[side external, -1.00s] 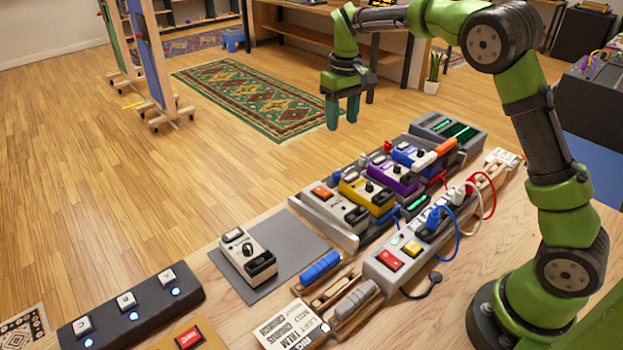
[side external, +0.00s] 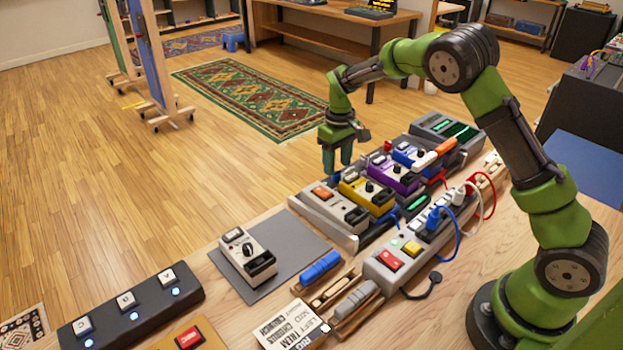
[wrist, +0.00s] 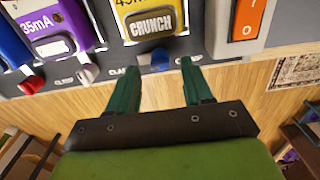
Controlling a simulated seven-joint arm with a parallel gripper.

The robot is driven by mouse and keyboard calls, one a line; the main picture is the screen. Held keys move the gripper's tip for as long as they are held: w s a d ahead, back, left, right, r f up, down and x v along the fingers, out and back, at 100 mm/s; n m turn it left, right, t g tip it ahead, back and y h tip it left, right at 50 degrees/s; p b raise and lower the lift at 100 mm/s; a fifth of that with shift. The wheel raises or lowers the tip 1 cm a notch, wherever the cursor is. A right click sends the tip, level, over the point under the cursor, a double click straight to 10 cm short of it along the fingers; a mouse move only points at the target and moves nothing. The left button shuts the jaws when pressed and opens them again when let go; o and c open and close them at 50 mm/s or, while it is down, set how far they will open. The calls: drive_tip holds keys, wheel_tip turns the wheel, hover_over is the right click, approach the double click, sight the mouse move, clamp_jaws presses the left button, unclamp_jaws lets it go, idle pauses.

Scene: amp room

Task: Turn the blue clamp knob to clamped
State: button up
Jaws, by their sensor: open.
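The blue clamp knob (wrist: 160,61) shows in the wrist view on the grey board's front edge, just below the yellow CRUNCH pedal (wrist: 150,22). Part of a printed label shows to its left; I cannot read the knob's setting. My gripper (wrist: 157,68) is open, with one green finger to each side of the knob and nothing held. I cannot tell if a finger touches it. In the side view my gripper (side external: 337,162) points down at the board's far edge, behind the yellow pedal (side external: 367,192).
A white knob (wrist: 88,73) and a red knob (wrist: 33,84) sit to the left along the same edge, by the purple pedal (wrist: 52,32). A grey pedal with an orange switch (wrist: 246,18) is on the right. Open floor lies beyond the edge.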

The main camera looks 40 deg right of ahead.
sight(339, 174)
drive_tip(key=shift+f, duration=1.3)
clamp_jaws()
